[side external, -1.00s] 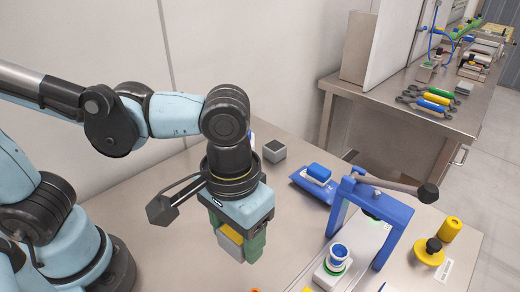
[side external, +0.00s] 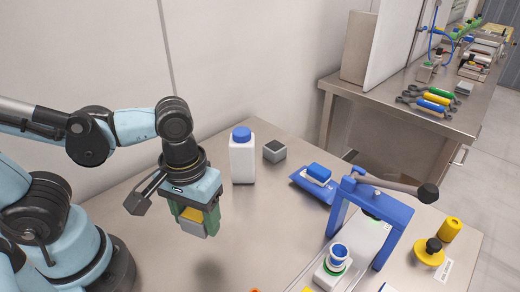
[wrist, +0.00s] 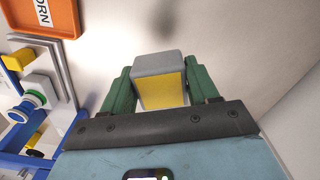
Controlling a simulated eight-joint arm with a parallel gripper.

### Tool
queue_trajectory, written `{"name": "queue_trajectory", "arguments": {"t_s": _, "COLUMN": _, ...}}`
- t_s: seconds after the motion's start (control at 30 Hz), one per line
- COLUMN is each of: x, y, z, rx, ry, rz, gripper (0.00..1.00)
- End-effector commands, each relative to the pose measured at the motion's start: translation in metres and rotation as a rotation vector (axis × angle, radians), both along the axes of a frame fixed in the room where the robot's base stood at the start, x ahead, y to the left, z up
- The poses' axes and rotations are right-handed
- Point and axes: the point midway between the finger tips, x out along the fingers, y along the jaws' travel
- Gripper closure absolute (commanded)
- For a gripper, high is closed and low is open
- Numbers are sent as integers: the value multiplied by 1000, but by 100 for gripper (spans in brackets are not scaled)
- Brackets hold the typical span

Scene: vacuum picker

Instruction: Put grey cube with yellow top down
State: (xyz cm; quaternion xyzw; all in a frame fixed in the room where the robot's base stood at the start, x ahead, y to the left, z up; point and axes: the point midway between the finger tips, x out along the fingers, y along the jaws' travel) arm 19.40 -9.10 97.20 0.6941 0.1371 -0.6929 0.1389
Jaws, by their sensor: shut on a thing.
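My gripper (side external: 196,218) is shut on the grey cube with yellow top (side external: 193,228). Its green fingers grip the cube on two sides. The cube is held in the air above the bare steel table, with a shadow on the table below it. In the wrist view the cube (wrist: 160,82) sits between the two green fingers (wrist: 160,90), its yellow face toward the camera. No contact between cube and table shows.
A white bottle with blue cap (side external: 242,160) and a grey cube with dark top (side external: 274,151) stand behind my gripper. A blue frame with a lever (side external: 375,205) stands at the right. An orange tray (wrist: 62,30) shows in the wrist view. The table (side external: 240,235) around the gripper is clear.

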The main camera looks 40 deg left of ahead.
Motion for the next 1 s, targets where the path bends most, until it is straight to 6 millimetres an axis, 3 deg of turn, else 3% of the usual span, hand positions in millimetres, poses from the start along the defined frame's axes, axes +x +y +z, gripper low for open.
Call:
{"name": "queue_trajectory", "arguments": {"t_s": 0.4, "x": 37, "y": 40, "z": -32, "rx": 0, "ry": 0, "rz": 1, "gripper": 72}}
{"name": "queue_trajectory", "arguments": {"t_s": 0.67, "x": 41, "y": 44, "z": -41, "rx": 0, "ry": 0, "rz": -2, "gripper": 72}}
{"name": "queue_trajectory", "arguments": {"t_s": 1.0, "x": 41, "y": 44, "z": -70, "rx": 2, "ry": -1, "rz": -2, "gripper": 72}}
